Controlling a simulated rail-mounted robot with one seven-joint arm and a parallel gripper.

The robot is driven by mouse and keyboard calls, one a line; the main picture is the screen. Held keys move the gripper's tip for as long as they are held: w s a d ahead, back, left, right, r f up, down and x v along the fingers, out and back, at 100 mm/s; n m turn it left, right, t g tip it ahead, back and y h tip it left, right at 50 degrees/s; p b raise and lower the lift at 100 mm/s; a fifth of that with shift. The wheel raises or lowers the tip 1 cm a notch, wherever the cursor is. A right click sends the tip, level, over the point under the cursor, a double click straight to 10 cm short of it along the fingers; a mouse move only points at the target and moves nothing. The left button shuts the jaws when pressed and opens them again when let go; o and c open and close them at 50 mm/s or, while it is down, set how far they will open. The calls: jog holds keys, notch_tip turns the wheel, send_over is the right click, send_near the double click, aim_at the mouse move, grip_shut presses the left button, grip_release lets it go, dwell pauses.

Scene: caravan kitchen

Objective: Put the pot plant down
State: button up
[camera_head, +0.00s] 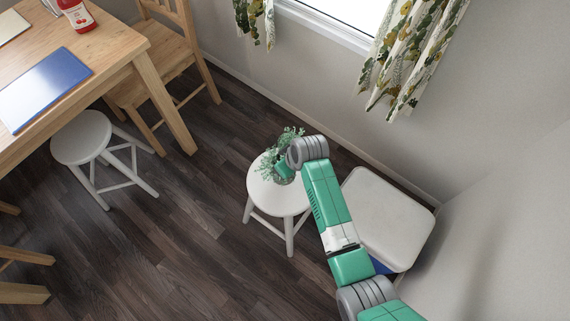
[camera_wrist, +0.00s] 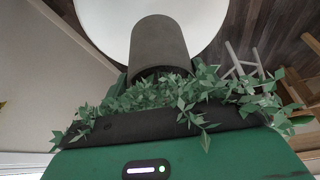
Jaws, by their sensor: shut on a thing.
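The pot plant has small green leaves (camera_head: 270,158) and a dark grey round pot (camera_wrist: 160,45). My gripper (camera_head: 284,170) is shut on the pot plant over a round white stool (camera_head: 262,192) in the head view. In the wrist view, the pot sticks out beyond my gripper against the white stool top (camera_wrist: 100,18). Leaves spill over the gripper body and hide most of the fingers. I cannot tell whether the pot touches the stool top. In the head view my arm and gripper hide most of the pot.
A white-lidded box (camera_head: 390,215) stands right of the stool, by the wall. A second white stool (camera_head: 82,138) stands near the wooden table (camera_head: 120,45) and a wooden chair (camera_head: 165,60). The dark floor left of the plant's stool is clear.

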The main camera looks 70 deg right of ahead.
jog(key=shift+w+f+b, duration=0.1)
jog(key=shift+f+b, duration=0.45)
jog(key=shift+f, duration=1.4)
jog(key=shift+f, duration=0.15)
jog(key=o, duration=1.7)
jog(key=shift+o, duration=0.2)
jog(key=p+v, duration=0.3)
jog(key=v, duration=0.9)
jog(key=shift+p, duration=0.3)
